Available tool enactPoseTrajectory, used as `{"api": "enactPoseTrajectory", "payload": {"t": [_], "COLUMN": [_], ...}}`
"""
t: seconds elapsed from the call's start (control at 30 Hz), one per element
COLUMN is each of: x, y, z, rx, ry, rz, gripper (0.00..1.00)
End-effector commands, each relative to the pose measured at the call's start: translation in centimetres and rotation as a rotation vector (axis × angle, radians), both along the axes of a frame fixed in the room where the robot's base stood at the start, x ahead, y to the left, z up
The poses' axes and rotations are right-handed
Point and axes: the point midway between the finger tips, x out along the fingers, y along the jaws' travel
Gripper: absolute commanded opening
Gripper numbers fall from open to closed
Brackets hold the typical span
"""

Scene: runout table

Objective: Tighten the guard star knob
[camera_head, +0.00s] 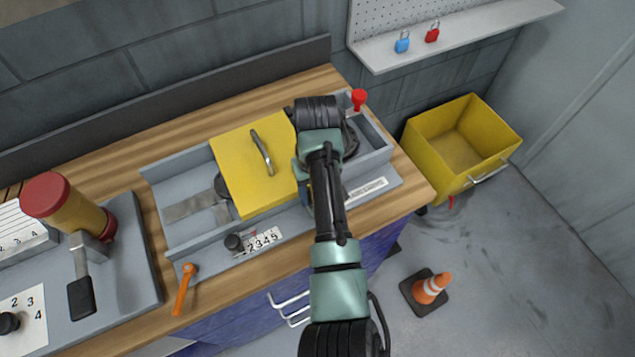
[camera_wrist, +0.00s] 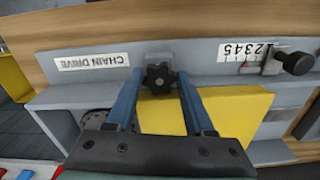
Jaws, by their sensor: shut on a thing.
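The guard star knob (camera_wrist: 159,76) is black and lobed. In the wrist view it sits at the edge of the grey frame, beside the yellow guard (camera_wrist: 237,112). My gripper (camera_wrist: 160,82) has its two blue fingers on either side of the knob and is shut on it. In the head view the yellow guard (camera_head: 233,176), with its metal handle (camera_head: 262,152), lies flat over the grey trough. There my arm covers the guard's right side and hides the knob and most of the gripper.
A red knob (camera_head: 358,98) stands at the trough's far right corner. A black knob (camera_head: 234,242) by the number scale and an orange lever (camera_head: 184,288) are along the front edge. A yellow bin (camera_head: 455,140) and a cone (camera_head: 431,287) are on the floor at right.

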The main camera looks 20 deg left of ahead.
Motion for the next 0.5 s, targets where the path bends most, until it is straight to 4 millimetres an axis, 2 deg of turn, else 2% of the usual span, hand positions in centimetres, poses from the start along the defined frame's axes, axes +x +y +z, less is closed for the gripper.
{"api": "enactPoseTrajectory", "payload": {"t": [0.2,0.5], "x": [-0.08,-0.07], "y": [0.13,0.19], "z": [0.36,0.19], "rx": [0.001,0.0], "ry": [0.001,-0.001], "rz": [-0.172,-0.325], "gripper": [0.0,0.0]}}
